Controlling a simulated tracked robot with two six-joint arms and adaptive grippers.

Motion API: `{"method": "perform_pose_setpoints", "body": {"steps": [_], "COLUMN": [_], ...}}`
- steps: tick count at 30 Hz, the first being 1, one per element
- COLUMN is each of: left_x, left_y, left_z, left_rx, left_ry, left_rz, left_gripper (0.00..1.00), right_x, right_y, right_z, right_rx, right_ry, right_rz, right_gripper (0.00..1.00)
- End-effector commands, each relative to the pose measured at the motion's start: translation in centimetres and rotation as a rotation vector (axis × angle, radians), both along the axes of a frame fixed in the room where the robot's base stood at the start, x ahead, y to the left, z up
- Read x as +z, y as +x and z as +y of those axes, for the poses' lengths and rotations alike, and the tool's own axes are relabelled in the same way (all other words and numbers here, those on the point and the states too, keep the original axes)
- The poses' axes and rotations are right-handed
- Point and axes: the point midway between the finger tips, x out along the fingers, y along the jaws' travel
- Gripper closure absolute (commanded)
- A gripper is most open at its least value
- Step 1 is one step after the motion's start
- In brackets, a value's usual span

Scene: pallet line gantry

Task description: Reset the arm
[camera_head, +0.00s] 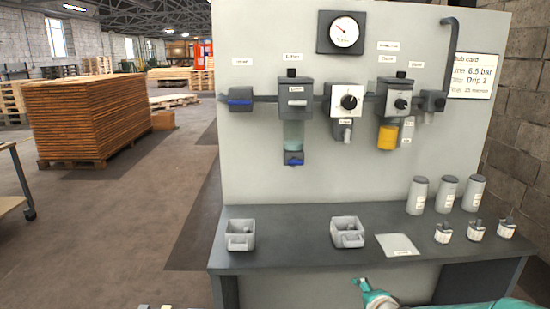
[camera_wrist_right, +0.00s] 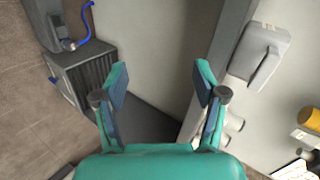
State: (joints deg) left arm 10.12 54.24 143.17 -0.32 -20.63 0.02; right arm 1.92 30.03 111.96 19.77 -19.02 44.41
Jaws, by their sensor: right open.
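My right gripper (camera_wrist_right: 161,80) is open in the right wrist view, its two teal fingers with dark pads spread apart and nothing between them. In the head view a teal part of my right arm (camera_head: 376,296) shows at the bottom edge, low in front of the grey bench (camera_head: 290,259). Its fingers are not clearly visible there. My left gripper does not show in either view.
The bench carries two grey bins (camera_head: 240,246) (camera_head: 338,225), a white sheet (camera_head: 398,251), several grey canisters and small white-and-dark parts. A panel (camera_head: 255,130) behind holds a gauge (camera_head: 344,32) and air-line units. Stacked boards (camera_head: 70,115) stand left; the floor between is clear.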

Motion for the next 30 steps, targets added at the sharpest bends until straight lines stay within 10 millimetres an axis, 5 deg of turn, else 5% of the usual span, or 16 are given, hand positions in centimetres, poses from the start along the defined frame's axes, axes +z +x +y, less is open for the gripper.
{"method": "perform_pose_setpoints", "body": {"steps": [1,6,9,13,21,25,30], "left_x": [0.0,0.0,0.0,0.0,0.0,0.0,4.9], "left_y": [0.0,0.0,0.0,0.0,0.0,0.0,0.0], "left_z": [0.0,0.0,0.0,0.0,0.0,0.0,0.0], "left_rx": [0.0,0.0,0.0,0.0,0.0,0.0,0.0], "left_ry": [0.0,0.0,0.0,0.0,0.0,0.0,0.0], "left_rz": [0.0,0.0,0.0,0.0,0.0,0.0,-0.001], "left_gripper": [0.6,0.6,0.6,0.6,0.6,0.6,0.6], "right_x": [-4.0,-14.9,-20.1,-24.5,-26.8,-26.5,-21.7], "right_y": [-1.6,-8.8,-14.2,-21.3,-33.0,-33.6,-33.5], "right_z": [0.4,2.4,3.8,5.8,9.2,9.7,9.7], "right_rx": [0.034,0.202,0.337,0.535,1.0,1.195,1.183], "right_ry": [-0.021,-0.105,-0.149,-0.19,-0.276,-0.383,-0.377], "right_rz": [0.077,0.304,0.428,0.551,0.625,0.539,0.543], "right_gripper": [0.29,0.29,0.29,0.29,0.29,0.29,0.29]}}
